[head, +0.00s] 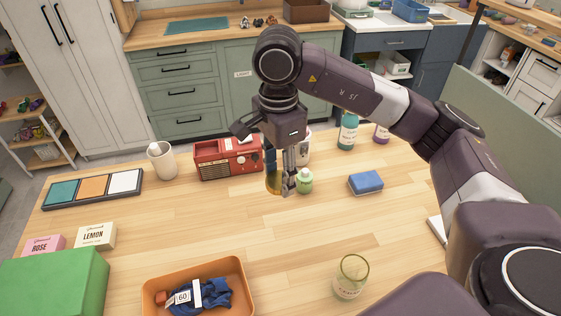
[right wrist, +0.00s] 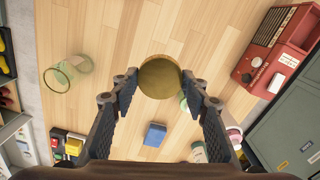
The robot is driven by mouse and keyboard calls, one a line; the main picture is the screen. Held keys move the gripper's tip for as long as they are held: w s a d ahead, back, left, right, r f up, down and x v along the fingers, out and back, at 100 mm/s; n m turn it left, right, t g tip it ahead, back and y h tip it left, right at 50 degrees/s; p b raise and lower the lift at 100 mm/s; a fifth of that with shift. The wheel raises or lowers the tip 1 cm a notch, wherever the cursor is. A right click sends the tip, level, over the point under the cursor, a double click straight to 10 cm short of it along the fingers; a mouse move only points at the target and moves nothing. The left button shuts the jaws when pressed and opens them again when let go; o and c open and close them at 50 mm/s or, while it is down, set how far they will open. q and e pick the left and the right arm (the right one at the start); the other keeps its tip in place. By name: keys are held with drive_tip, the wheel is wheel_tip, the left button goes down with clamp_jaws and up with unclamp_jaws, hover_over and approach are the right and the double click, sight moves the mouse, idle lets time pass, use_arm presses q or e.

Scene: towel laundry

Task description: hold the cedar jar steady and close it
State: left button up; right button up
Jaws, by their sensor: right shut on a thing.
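A greenish, see-through glass jar (head: 350,277) stands open-topped near the front of the wooden table, with a label too small to read surely. It also shows in the right wrist view (right wrist: 68,76), at the upper left. My right gripper (head: 281,186) is above the table's middle, behind and left of the jar and apart from it. Its fingers are shut on a round gold-brown lid (right wrist: 160,78), seen face-on in the right wrist view. In the head view the lid (head: 272,182) is tilted on edge and partly hidden by the fingers. My left gripper is not in view.
A blue sponge (head: 366,183) lies to the right. An orange tray (head: 245,272) is left of the jar. The table between gripper and jar is clear.

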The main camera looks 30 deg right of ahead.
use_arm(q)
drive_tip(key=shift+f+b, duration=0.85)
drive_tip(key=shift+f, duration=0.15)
use_arm(e)
drive_tip(key=s+a+f+n, duration=0.3)
drive_tip(key=s+f+n, duration=0.3)
drive_tip(key=n, duration=1.1)
drive_tip(key=shift+s+a+f+n, duration=0.2)
drive_tip(key=shift+s+n, duration=0.1)
drive_tip(key=shift+s, duration=1.1)
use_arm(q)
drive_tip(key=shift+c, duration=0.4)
